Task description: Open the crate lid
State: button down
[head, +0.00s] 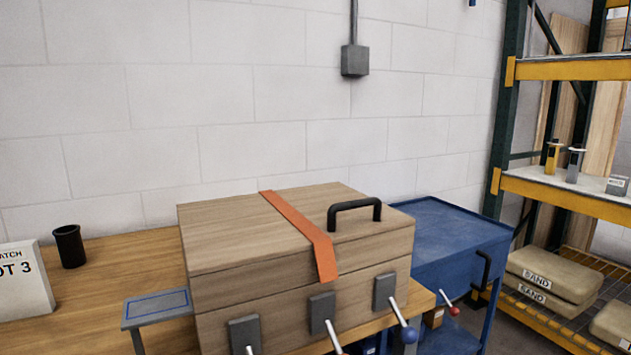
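A wooden crate (232,315) stands on a wooden bench in the head view. Its wooden lid (228,229) is down on it, with a thin seam around the front. A black handle (355,211) sits on the lid at the right. An orange strap (300,231) runs over the lid and hangs a little down the front. Several grey latch plates (322,312) with metal levers are on the crate's front. My gripper is not in view.
A small grey stand (157,307) with a blue outline is left of the crate. A black cup (69,247) and a white sign (24,283) stand on the bench (125,262). A blue cart (455,240) is at the right, before a shelf rack (575,197) with sandbags.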

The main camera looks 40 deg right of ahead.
aim_at(239, 248)
jog(key=l, duration=0.7)
jog(key=k+l, duration=0.1)
jog(key=l, duration=0.55)
jog(key=k+l+u, duration=0.1)
jog(key=l, duration=1.25)
jog(key=k+u, duration=0.05)
